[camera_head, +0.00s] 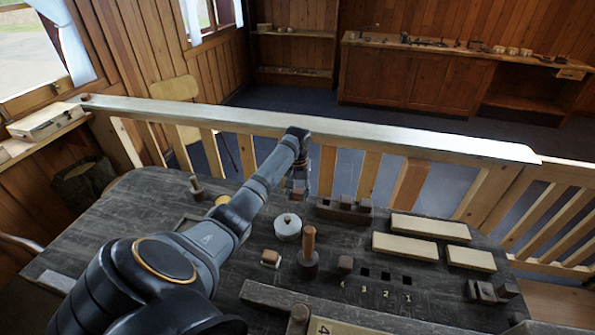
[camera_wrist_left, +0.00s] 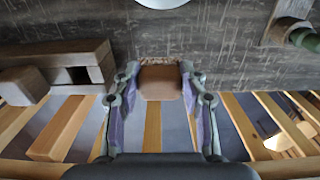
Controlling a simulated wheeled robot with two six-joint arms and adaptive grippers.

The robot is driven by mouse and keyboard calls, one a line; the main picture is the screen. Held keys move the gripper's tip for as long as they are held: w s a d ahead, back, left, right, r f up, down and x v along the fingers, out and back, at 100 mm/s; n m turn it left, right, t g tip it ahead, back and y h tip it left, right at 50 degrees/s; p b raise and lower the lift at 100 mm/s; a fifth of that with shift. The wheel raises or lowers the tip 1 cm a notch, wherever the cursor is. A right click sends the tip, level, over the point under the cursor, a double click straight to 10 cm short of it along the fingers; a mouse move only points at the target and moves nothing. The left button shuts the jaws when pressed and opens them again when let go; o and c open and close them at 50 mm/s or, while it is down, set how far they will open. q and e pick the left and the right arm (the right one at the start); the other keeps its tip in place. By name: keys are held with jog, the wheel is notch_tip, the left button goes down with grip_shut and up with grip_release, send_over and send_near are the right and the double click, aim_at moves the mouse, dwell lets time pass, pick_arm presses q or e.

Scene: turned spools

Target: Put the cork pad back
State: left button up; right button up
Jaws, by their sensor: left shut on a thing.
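My left gripper (camera_head: 298,192) is over the far part of the dark worktable, near the pale rail. In the left wrist view the gripper (camera_wrist_left: 160,88) is shut on a small brown block (camera_wrist_left: 160,84), held between its two fingers. A speckled, cork-like strip shows along the block's upper edge in that view, so it looks like the cork pad. In the head view the fingers and arm partly hide it. I cannot tell whether it touches the table. My right gripper is not in view.
A white round pot (camera_head: 288,226) stands close to the gripper. A dark slotted rack (camera_head: 344,212) is to its right. A dark spool with a wooden peg (camera_head: 308,250), a small block (camera_head: 270,258) and pale bars (camera_head: 405,246) occupy the table. The rail (camera_head: 400,142) bounds the far edge.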

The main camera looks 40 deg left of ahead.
aim_at(298, 199)
pick_arm(q)
jog(key=shift+w+f, duration=0.15)
jog(key=shift+f, duration=0.35)
notch_tip(298, 199, down, 2)
jog(key=shift+f+p, duration=0.15)
jog(key=shift+p, duration=0.3)
jog(key=shift+f, duration=0.15)
jog(key=shift+f, duration=0.1)
jog(key=o, duration=1.1)
jog(key=shift+a, duration=0.1)
notch_tip(298, 199, up, 12)
jog(key=shift+r+b, duration=0.15)
jog(key=shift+b, duration=0.75)
